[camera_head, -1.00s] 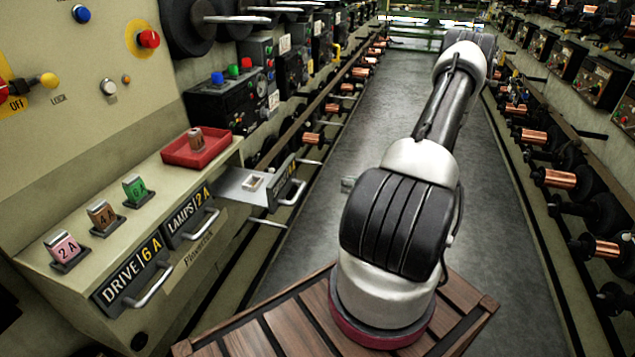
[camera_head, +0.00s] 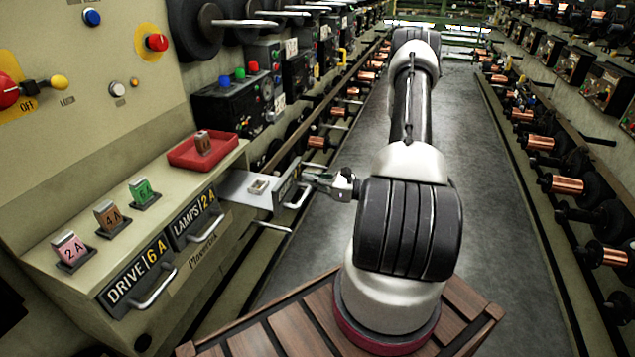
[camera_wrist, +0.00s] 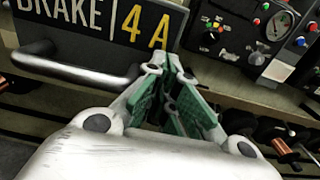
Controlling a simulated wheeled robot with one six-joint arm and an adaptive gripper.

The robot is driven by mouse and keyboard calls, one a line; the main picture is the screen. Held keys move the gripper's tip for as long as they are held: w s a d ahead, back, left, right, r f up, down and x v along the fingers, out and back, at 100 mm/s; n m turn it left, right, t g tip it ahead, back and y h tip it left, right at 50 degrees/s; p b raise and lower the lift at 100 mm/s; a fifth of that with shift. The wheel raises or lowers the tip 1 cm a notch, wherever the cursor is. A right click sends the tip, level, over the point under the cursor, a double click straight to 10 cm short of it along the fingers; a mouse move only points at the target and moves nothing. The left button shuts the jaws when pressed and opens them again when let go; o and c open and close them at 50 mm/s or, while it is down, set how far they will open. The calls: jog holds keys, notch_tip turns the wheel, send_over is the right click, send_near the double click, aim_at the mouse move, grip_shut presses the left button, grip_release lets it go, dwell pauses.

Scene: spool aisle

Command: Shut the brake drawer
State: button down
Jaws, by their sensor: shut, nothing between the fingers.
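The brake drawer (camera_head: 250,190) stands pulled out of the right end of the beige cabinet, with a small pale piece lying in it. Its front, labelled "BRAKE 4 A" (camera_wrist: 100,20), fills the top left of the wrist view, with its bar handle (camera_wrist: 75,68) below the label. My gripper (camera_head: 318,178) is shut and empty, close to the right of the drawer front. In the wrist view the green-padded fingers (camera_wrist: 178,105) point at the right end of the front. I cannot tell whether they touch it.
The lamps drawer (camera_head: 197,222) and drive drawer (camera_head: 137,282) are shut beside it. A red tray (camera_head: 202,150) and several coloured fuse blocks stand on the cabinet top. Spool racks line both sides. The aisle floor (camera_head: 460,170) is clear.

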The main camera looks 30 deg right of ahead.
aim_at(262, 181)
jog(key=shift+a, duration=0.1)
jog(key=x, duration=1.8)
jog(key=shift+w+r, duration=0.15)
